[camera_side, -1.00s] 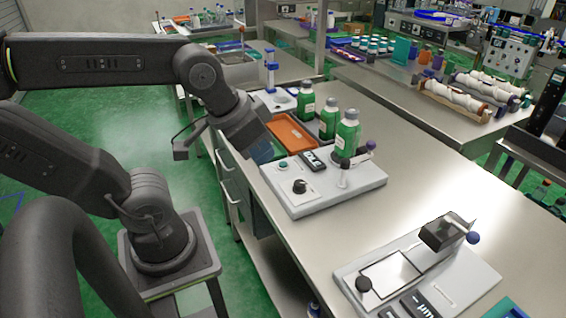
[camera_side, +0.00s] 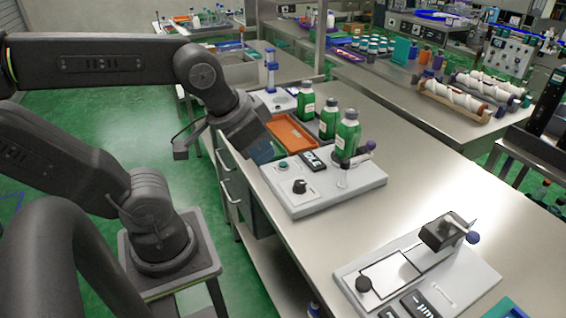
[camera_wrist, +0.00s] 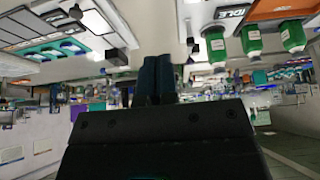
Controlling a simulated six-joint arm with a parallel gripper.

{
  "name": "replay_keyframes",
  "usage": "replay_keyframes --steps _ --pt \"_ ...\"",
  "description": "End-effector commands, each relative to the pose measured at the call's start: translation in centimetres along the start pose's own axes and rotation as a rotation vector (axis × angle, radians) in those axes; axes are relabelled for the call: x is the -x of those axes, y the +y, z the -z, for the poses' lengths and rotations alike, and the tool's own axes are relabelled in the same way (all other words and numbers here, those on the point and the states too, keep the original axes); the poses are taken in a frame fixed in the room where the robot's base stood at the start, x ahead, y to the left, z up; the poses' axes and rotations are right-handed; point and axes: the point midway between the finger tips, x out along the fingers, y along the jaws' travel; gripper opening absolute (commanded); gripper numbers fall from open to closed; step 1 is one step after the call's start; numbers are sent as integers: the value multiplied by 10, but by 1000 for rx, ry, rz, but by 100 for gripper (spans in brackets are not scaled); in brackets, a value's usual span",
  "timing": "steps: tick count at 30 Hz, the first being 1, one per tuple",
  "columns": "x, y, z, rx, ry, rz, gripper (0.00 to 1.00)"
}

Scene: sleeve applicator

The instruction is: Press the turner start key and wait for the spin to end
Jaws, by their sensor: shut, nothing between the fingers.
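The turner (camera_side: 325,196) is a pale machine on the bench, with a green key (camera_side: 283,165), a black knob (camera_side: 299,187) and a small dark display (camera_side: 313,160). A green bottle (camera_side: 347,135) with a white cap stands upright at its back. My gripper (camera_side: 263,153) is shut and empty, left of the green key and apart from it. In the wrist view my shut fingers (camera_wrist: 155,80) point away from the camera. There the display (camera_wrist: 232,12) shows upside down and seems to read IDLE. The green key cannot be made out there.
Two more green bottles (camera_side: 328,120) (camera_side: 305,102) stand behind the turner by an orange tray (camera_side: 291,133). A second pale machine (camera_side: 455,285) with a dark-headed arm sits nearer on the bench. Bare steel lies between the machines.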

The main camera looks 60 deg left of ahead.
Motion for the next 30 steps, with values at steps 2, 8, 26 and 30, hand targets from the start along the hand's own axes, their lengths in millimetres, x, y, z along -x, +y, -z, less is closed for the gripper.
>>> replay_keyframes --steps 2,8,26,30 --pt "0 0 0 0 0 0 0" --pt "-6 -13 8 4 22 62 0" --pt "-63 -148 100 -259 339 508 0" --pt "-81 -166 110 -382 373 487 0"
